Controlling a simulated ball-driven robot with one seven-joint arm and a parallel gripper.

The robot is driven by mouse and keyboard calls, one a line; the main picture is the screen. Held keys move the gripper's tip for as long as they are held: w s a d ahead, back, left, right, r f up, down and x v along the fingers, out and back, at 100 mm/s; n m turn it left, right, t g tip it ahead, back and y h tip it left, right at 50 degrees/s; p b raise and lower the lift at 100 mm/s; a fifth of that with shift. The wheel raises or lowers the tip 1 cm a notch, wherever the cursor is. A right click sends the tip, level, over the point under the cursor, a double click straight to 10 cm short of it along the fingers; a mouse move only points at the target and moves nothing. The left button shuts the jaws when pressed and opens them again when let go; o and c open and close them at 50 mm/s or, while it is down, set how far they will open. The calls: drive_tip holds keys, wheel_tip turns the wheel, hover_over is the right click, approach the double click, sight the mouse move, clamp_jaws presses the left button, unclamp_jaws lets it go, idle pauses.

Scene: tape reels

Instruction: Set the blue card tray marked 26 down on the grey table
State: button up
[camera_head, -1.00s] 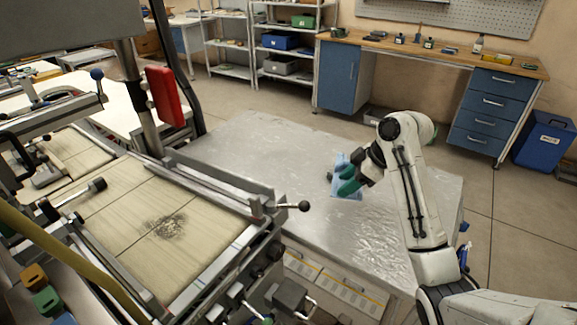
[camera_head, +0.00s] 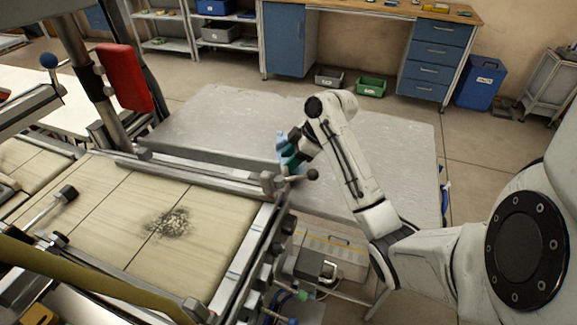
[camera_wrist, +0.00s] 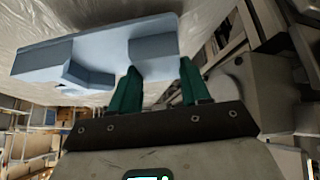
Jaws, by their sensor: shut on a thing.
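The light blue card tray (camera_wrist: 95,52) is in my gripper (camera_wrist: 160,68). In the wrist view its right end lies between the two green fingertips, and the rest of it reaches out to the left. In the head view a small part of the blue tray (camera_head: 281,147) shows beyond my gripper (camera_head: 292,158), over the left part of the grey table (camera_head: 225,120). The fingers and arm hide much of it there. I cannot tell whether the tray touches the tabletop. No number on it is readable.
The machine with a pale belt deck (camera_head: 150,215) stands along the table's left side. Its lever with a dark knob (camera_head: 313,174) is close to my gripper. The right and back of the tabletop look clear. A blue bin (camera_head: 480,82) stands on the floor at the back right.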

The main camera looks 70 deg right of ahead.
drive_tip(key=shift+f, duration=1.85)
drive_tip(key=o, duration=1.2)
drive_tip(key=shift+s, duration=0.1)
drive_tip(key=v, duration=1.2)
drive_tip(key=shift+d, duration=0.1)
